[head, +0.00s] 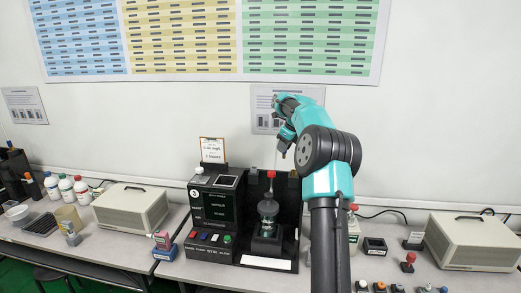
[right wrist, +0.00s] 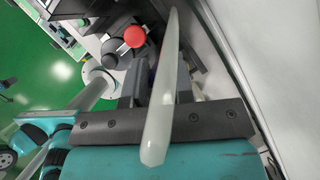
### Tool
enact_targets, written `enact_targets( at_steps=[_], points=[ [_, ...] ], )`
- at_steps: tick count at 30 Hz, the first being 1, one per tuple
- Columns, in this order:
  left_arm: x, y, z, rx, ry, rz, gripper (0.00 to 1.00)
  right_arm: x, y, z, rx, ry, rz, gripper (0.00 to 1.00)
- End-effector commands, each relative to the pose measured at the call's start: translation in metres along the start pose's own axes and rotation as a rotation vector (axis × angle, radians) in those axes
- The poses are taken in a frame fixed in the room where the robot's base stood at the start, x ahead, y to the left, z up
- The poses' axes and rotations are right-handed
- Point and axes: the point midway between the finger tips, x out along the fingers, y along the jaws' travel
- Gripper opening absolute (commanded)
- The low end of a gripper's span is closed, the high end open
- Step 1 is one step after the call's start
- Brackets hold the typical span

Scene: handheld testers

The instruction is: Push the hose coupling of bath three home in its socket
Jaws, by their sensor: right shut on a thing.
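The bath three tester (head: 213,208) is a black unit with a number 3 on its front, in the middle of the bench in the head view. A glass vessel (head: 267,208) stands at its right side under a red knob (head: 271,174). My right gripper (head: 283,153) is above the unit, close to the wall. In the right wrist view a pale translucent hose (right wrist: 160,115) runs between the fingers of my right gripper (right wrist: 158,85), which is shut on it. I cannot make out the coupling or the socket. My left gripper is not in view.
A beige box (head: 130,207) stands left of the unit, another (head: 474,240) at the far right. Bottles (head: 66,188) stand at the far left. A red ball knob (right wrist: 135,36) shows near the fingers in the wrist view. My right arm hides part of the bench.

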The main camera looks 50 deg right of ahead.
Motion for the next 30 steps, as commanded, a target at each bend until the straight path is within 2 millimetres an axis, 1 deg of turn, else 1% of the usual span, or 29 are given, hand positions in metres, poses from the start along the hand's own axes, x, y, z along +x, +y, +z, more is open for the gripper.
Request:
enact_targets(
  at_steps=[1,3,6,20,26,30],
  points=[
    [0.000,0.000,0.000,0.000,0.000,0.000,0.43,-0.006,-0.007,-0.010,0.044,0.001,-0.019,0.00],
    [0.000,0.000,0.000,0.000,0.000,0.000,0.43,-0.011,-0.014,-0.019,0.097,0.000,-0.040,0.00],
    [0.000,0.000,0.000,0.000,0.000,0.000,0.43,-0.016,-0.020,-0.026,0.141,0.001,-0.058,0.00],
    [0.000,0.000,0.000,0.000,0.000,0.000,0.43,-0.017,-0.022,-0.028,0.154,-0.001,-0.063,0.00],
    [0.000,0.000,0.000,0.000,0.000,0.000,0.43,-0.010,-0.022,-0.031,0.154,0.000,-0.062,0.00],
    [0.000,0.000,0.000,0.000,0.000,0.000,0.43,-0.001,-0.022,-0.035,0.154,0.000,-0.062,0.00]
  ],
)
